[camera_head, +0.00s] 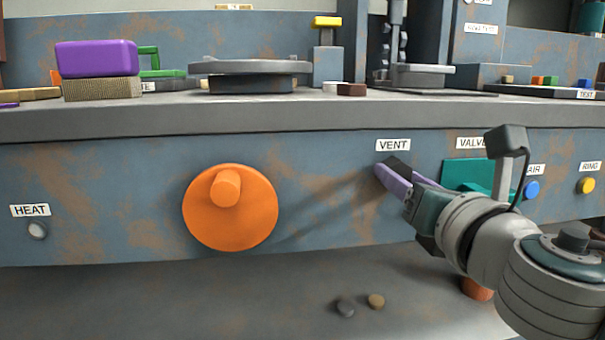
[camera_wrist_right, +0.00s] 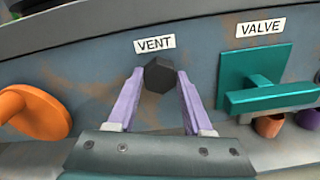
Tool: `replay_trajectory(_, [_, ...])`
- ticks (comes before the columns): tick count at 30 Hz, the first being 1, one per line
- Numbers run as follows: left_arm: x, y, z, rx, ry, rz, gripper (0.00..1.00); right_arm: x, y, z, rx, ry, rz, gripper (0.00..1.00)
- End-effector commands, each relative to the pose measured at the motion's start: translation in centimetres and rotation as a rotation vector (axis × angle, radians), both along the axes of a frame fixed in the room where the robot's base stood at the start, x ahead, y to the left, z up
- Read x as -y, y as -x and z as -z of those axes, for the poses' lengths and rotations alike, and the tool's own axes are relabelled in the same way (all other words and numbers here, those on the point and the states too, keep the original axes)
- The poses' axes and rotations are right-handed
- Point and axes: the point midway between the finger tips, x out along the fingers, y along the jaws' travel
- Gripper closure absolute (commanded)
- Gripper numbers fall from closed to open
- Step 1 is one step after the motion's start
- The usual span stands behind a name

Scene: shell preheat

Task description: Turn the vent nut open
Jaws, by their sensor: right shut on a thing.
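The vent nut (camera_wrist_right: 159,76) is a dark hexagonal nut on the blue-grey front panel, just below the VENT label (camera_wrist_right: 155,43). In the head view the nut (camera_head: 397,165) is partly hidden by my right gripper. My right gripper (camera_head: 388,170) reaches in from the right with its purple fingers at the nut. In the right wrist view the fingers (camera_wrist_right: 160,90) stand on either side of the nut, shut on it. My left gripper is not in view.
A teal valve handle (camera_wrist_right: 268,95) sits close to the right of the nut. An orange round knob (camera_head: 230,220) is to the left on the panel. Blue (camera_head: 531,190) and yellow (camera_head: 586,185) buttons are farther right. The counter edge (camera_head: 180,118) juts above the panel.

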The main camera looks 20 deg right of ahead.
Motion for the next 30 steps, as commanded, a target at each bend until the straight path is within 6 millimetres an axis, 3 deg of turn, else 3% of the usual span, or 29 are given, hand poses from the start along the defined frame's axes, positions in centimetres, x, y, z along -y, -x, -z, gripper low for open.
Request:
replay_trajectory(11, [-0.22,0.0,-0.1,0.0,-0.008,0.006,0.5,0.01,0.02,0.01,0.029,-0.122,0.001,1.0])
replay_trajectory(30, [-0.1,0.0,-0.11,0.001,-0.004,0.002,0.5,0.12,0.04,0.1,0.166,-0.69,0.003,1.0])
